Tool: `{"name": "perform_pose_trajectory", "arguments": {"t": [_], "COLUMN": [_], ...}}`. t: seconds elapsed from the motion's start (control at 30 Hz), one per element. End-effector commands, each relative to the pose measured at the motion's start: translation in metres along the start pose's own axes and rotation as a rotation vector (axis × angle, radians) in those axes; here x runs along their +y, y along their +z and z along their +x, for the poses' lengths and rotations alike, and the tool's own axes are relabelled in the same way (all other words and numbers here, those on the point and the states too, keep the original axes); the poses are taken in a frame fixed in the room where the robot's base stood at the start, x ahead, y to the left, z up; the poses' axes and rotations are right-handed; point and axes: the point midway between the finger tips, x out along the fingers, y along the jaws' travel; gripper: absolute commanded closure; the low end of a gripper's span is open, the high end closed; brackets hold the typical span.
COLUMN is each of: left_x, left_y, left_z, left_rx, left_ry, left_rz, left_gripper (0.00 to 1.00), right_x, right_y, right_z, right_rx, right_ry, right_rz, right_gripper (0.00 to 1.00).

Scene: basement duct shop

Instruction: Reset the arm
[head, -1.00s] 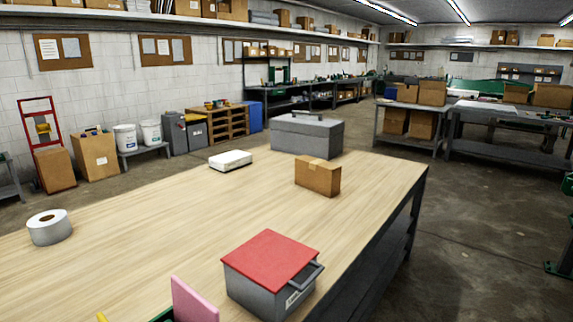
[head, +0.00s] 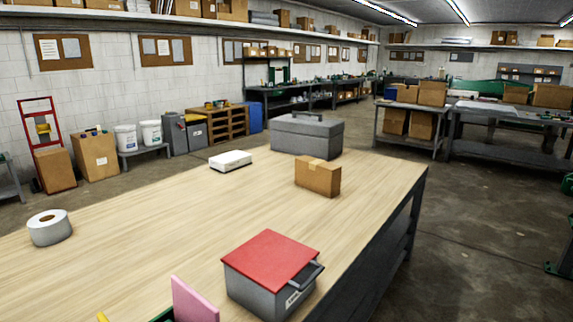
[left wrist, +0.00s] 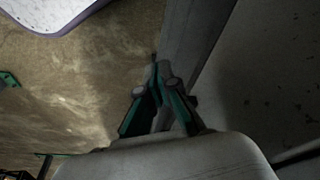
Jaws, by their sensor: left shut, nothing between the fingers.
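My left gripper (left wrist: 156,65) shows in the left wrist view, with its dark and green fingers together at the tips and nothing between them. It hangs over a brown floor (left wrist: 90,75) beside a grey upright surface (left wrist: 195,45). Neither gripper shows in the head view. My right gripper is in no view.
The wooden table (head: 150,240) holds a red-lidded grey box (head: 270,265), a cardboard box (head: 317,177), a grey toolbox (head: 307,135), a white device (head: 230,160) and a tape roll (head: 49,228). A pink item (head: 194,300) stands at the near edge. Open floor (head: 470,240) lies right.

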Motion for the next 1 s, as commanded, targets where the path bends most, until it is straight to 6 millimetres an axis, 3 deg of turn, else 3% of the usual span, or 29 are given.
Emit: {"name": "perform_pose_trajectory", "arguments": {"t": [0.03,0.2,0.3,0.4,0.5,0.63,1.0], "left_x": [0.001,0.005,0.007,0.008,0.008,0.007,0.007], "left_y": [0.016,0.081,0.127,0.169,0.203,0.229,0.235], "left_z": [0.027,0.104,0.137,0.158,0.168,0.173,0.174], "left_rx": [-0.023,-0.068,-0.092,-0.112,-0.127,-0.136,-0.138], "left_ry": [0.002,0.007,0.010,0.012,0.013,0.014,0.014], "left_rz": [0.002,0.012,0.018,0.023,0.027,0.031,0.032], "left_gripper": [1.00,1.00,1.00,1.00,1.00,1.00,1.00], "right_x": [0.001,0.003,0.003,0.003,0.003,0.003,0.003], "right_y": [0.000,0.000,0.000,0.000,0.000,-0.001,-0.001], "right_z": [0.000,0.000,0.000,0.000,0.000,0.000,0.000], "right_rx": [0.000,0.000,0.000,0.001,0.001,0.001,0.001], "right_ry": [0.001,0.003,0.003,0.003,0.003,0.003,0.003], "right_rz": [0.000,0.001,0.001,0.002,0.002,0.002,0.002], "right_gripper": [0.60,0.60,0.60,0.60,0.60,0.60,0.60]}}
